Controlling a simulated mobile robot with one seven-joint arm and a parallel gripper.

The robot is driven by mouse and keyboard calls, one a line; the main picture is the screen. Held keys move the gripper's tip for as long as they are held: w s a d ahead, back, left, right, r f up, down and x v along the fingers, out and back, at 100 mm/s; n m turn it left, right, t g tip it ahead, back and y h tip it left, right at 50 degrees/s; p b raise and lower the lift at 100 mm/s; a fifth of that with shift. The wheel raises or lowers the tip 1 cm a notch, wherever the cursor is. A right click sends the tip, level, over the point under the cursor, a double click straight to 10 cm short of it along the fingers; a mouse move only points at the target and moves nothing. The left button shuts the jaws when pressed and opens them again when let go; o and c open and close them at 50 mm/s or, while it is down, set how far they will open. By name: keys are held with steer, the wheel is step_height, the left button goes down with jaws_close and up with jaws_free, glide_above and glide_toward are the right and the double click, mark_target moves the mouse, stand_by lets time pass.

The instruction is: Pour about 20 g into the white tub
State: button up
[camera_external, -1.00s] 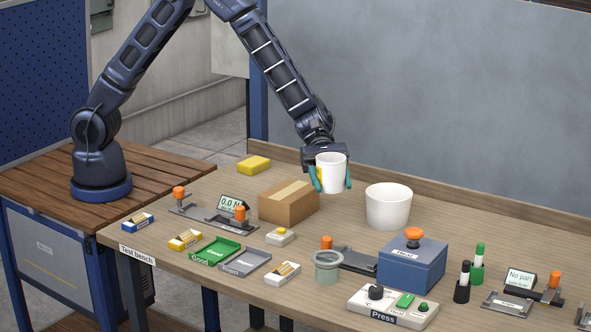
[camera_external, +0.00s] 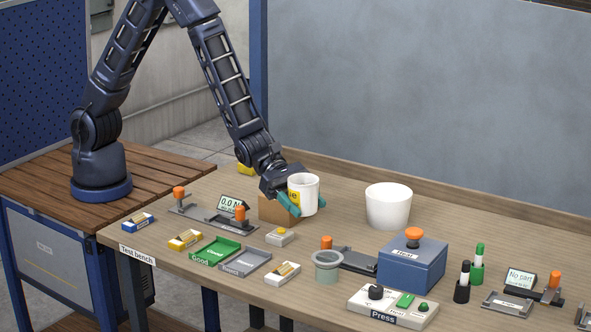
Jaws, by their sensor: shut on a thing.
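A white cup (camera_external: 306,193) with a yellow label is held between the teal fingers of my gripper (camera_external: 290,204). The cup is close to upright, above the table and in front of the cardboard box. What is inside the cup is hidden. The wide white tub (camera_external: 388,207) stands upright on the table to the right of the cup, with a clear gap between them. The inside of the tub is mostly hidden from this angle.
The cardboard box (camera_external: 274,209) is behind my gripper. A grey-green jar (camera_external: 327,266) and a blue heat box (camera_external: 411,264) stand in front of the tub. A press control box (camera_external: 392,306), trays and small packs lie along the front. The table right behind the tub is clear.

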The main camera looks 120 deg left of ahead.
steer(key=w+a+r+m+g+h, duration=0.1)
steer(key=w+a+m+h, duration=0.1)
steer(key=w+a, duration=0.3)
steer(key=w+a+r+m+g+h, duration=0.1)
steer(key=w+a, duration=0.4)
steer(key=w, duration=0.9)
steer(key=shift+w+a+m+g+h, duration=0.25)
steer(key=shift+m+g+h, duration=0.25)
steer(key=shift+m+h, duration=0.5)
steer(key=w+a+f+m, duration=0.1)
steer(key=a, duration=0.2)
steer(key=w+a+f+g+h, duration=0.1)
steer(key=a, duration=0.3)
steer(key=w+a+m+g+h, duration=0.1)
steer(key=a, duration=0.2)
steer(key=shift+a+f+m, duration=0.15)
steer(key=shift+f+m, duration=0.15)
steer(key=shift+f, duration=0.1)
steer(key=a+f, duration=0.1)
steer(key=a, duration=0.3)
steer(key=s+a+f+m+g, duration=0.1)
steer(key=a+f, duration=0.1)
steer(key=a, duration=0.2)
steer(key=s+a+f+g, duration=0.1)
steer(key=a+f, duration=0.1)
steer(key=a, duration=0.3)
steer(key=shift+m+h, duration=0.3)
steer(key=shift+h, duration=0.1)
steer(key=shift+d+r, duration=0.1)
steer(key=shift+d, duration=0.05)
